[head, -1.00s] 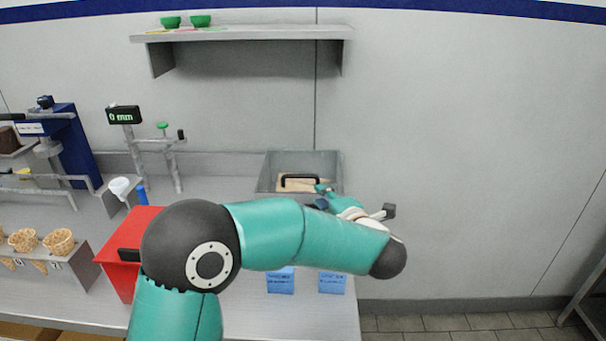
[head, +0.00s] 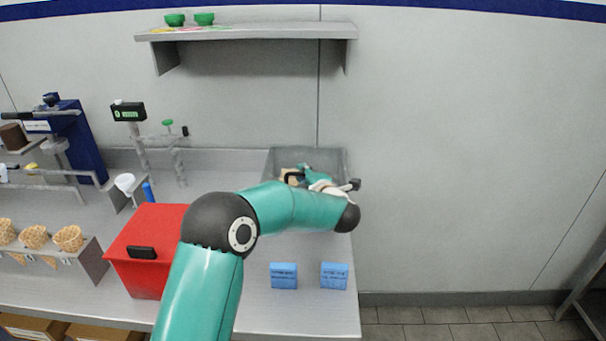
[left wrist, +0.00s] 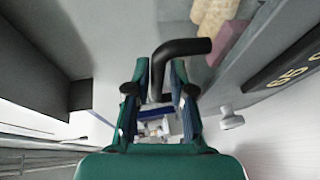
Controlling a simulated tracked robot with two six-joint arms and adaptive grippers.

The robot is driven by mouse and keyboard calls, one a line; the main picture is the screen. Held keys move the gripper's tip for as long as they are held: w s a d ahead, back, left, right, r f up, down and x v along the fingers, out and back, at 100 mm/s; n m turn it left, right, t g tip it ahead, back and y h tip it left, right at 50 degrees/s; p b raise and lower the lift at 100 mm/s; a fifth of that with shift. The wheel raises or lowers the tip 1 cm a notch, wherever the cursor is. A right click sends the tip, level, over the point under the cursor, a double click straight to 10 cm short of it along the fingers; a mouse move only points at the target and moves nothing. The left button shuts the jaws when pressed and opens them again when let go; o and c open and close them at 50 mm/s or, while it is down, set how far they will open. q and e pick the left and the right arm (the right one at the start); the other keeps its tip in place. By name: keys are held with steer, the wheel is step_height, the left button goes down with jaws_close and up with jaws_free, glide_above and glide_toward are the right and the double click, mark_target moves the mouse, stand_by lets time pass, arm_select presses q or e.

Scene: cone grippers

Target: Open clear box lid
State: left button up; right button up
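The clear box (head: 338,159) stands at the back right of the counter, a grey see-through bin with tan contents. Its black lid handle (head: 292,177) is partly hidden behind my left gripper (head: 302,172), which reaches over the box. In the left wrist view the bent handle (left wrist: 182,48) reaches down between the fingers of my left gripper (left wrist: 160,88). The fingers are apart, with a gap around the handle, and do not look closed on it. My right gripper does not show.
A red box (head: 145,240) with a black handle stands left of my arm. Two blue packs (head: 284,276) lie near the counter's front right. A cone holder (head: 85,262) and a blue machine (head: 82,145) are at left. A shelf (head: 250,33) hangs above.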

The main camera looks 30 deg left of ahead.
arm_select(q)
jaws_close()
steer(key=shift+f, duration=0.1)
